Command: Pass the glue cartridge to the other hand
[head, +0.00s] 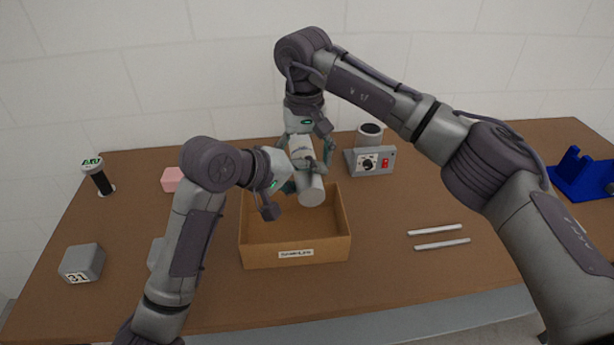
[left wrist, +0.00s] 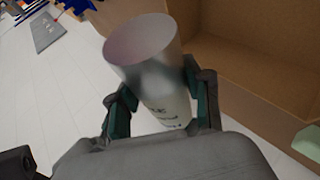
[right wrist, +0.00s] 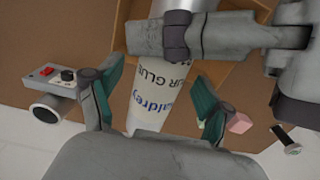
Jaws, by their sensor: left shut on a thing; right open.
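The glue cartridge (head: 312,191) is a grey-white cylinder held tilted above the open cardboard box. My left gripper (head: 303,172) is shut on it around the middle; the left wrist view shows its fingers on both sides of the cartridge (left wrist: 145,52). My right gripper (head: 307,143) comes down from behind at the far, labelled end. In the right wrist view its fingers (right wrist: 155,108) stand open on either side of the printed part of the cartridge (right wrist: 150,100), with gaps showing. Part of the cartridge is hidden by the left gripper (right wrist: 180,38).
The cardboard box (head: 296,252) stands below the hands. A grey device with a red switch (head: 370,160) is behind right. Metal rods (head: 440,244) and a blue holder (head: 580,175) are right.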

